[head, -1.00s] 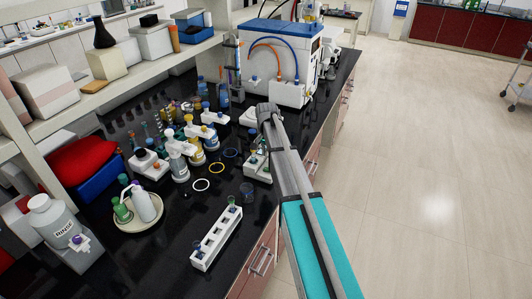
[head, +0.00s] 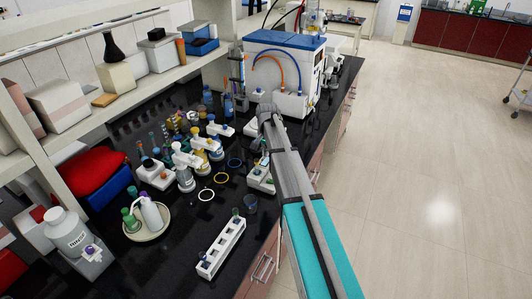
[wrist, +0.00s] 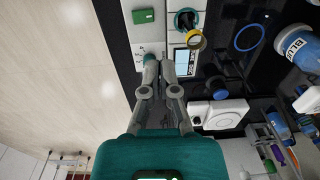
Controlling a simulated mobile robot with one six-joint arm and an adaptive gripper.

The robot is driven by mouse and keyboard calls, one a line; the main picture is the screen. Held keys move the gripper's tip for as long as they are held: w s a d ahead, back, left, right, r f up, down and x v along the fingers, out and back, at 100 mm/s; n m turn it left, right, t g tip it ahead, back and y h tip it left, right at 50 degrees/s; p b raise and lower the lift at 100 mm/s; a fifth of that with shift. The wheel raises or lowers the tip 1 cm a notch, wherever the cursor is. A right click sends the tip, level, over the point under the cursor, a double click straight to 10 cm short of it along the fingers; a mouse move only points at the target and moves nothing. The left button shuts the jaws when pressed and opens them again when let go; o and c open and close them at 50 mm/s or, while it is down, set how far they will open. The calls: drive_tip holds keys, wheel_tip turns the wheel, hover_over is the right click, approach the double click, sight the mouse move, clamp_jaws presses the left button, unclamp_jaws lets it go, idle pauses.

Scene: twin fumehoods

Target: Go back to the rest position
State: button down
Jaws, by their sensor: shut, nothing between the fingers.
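My gripper (wrist: 158,62) shows in the wrist view. Its two grey fingers are close together with nothing held between them. Beyond the fingertips, in the picture, is a white device (wrist: 182,38) with a small display; I cannot tell the gap between them.
A white rack (head: 221,247), a glass beaker (head: 250,205), a yellow ring (head: 221,180) and several bottles stand or lie left of my arm. A large white and blue machine (head: 297,72) is beyond it. The floor (head: 425,170) to the right is open.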

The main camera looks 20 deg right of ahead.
idle(0.4)
drive_tip(key=s+a+f+n+b, duration=0.2)
drive_tip(key=s, duration=0.7)
drive_tip(key=s+a+f+n+b, duration=0.3)
drive_tip(key=s, duration=0.7)
drive_tip(key=s+a+f+n+b, duration=0.2)
drive_tip(key=s+a+n, duration=0.1)
drive_tip(key=s, duration=0.7)
drive_tip(key=shift+s+f, duration=0.2)
